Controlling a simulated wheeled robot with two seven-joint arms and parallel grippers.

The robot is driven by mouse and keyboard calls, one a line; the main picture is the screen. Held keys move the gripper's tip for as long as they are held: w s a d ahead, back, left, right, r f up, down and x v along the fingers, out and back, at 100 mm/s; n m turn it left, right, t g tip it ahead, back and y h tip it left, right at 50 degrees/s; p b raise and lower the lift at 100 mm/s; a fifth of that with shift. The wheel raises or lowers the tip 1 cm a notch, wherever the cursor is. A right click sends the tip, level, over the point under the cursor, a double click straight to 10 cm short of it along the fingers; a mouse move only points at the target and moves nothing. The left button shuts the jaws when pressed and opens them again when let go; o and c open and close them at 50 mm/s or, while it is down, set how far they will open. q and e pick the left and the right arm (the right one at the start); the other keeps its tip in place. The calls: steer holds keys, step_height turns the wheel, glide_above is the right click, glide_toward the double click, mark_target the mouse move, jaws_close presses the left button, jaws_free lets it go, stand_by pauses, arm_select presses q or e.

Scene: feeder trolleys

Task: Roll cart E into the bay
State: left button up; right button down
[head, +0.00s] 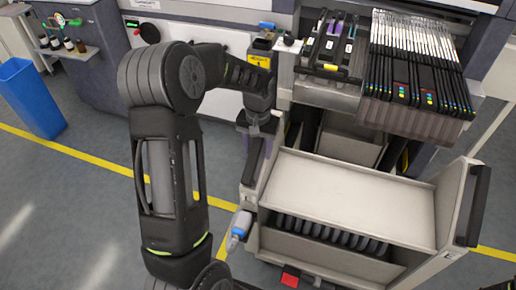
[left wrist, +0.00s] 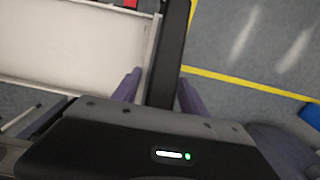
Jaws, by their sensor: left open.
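A pale cart (head: 345,195) with a flat top and a lower rack of dark parts stands in front of the machine; I cannot read a letter on it. Its right handle (head: 479,205) is a dark upright bar. Its left handle (left wrist: 168,50) shows in the left wrist view, between the purple fingers of my left gripper (left wrist: 158,92). The fingers are open, one on each side of the bar, with gaps visible. In the head view my left gripper (head: 257,150) is at the cart's far left corner. The bay (head: 352,140) is the opening under the feeders, partly hidden by the cart.
A bank of feeders (head: 415,70) overhangs the opening behind the cart. Yellow lines (head: 80,153) mark the floor. A blue bin (head: 30,97) stands at the left. A blue and white object (head: 239,227) is at the cart's left side.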

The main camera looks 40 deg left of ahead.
mark_target(258, 140)
arm_select(q)
steer(key=shift+r, duration=0.1)
step_height(258, 140, up, 8)
steer(key=shift+f, duration=0.2)
steer(key=shift+f, duration=0.1)
stand_by(0.3)
steer(key=shift+s+f+b, duration=0.35)
steer(key=shift+s+b, duration=0.15)
steer(key=shift+b, duration=0.2)
steer(key=shift+s+d, duration=0.2)
steer(key=shift+s, duration=0.05)
steer(key=shift+r, duration=0.1)
